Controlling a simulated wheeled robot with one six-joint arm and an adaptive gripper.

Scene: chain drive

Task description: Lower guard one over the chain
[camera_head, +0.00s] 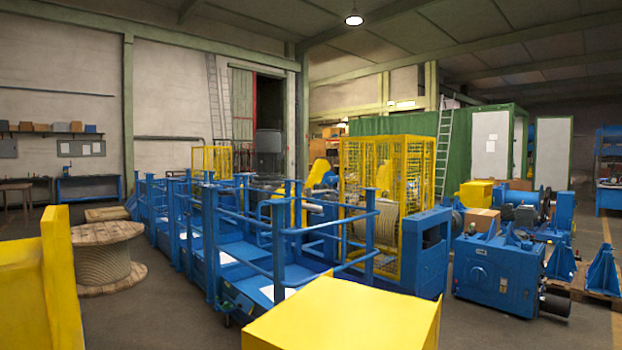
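My gripper is not in view. No chain can be made out. A yellow mesh cage (404,200) stands upright at the right end of the blue railed machine (203,240). A plain yellow box-shaped piece (345,315) fills the bottom middle of the picture, cut off by the lower edge. Another yellow piece (62,280) with a raised upright part is at the left edge, also cut off. I cannot tell which of these yellow things, if any, is guard one.
A wooden cable drum (104,258) stands on the floor left of the blue machine. A blue gearbox-like unit (497,272) and blue brackets (603,272) are at the right. A green container (400,126) stands behind. Some grey floor (165,310) is clear at the front left.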

